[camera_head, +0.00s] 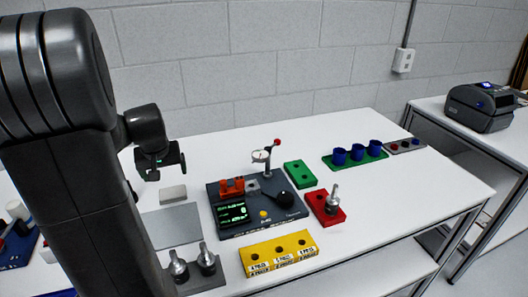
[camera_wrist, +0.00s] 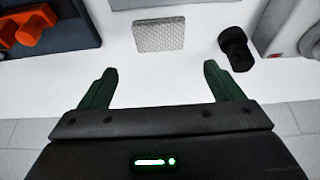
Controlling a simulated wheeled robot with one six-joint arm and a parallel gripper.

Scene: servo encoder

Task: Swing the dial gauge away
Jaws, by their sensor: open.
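The dial gauge (camera_head: 260,156) has a round white face and sits on an upright post at the back of a dark fixture base (camera_head: 292,212). A small red ball (camera_head: 277,142) tops the lever beside it. My gripper (camera_head: 165,170) hangs above the table to the left of the fixture, well apart from the gauge. In the wrist view my gripper (camera_wrist: 160,84) has its two green fingers spread with nothing between them. The fixture's corner with an orange block (camera_wrist: 28,24) shows at that view's upper left. The gauge does not show there.
The fixture carries a green-lit display (camera_head: 232,212), a yellow button (camera_head: 264,213) and a black knob (camera_head: 284,199). A grey block (camera_head: 173,193) lies below my gripper. A yellow holder (camera_head: 279,252), red holder (camera_head: 325,207) and green block (camera_head: 299,174) surround the fixture.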

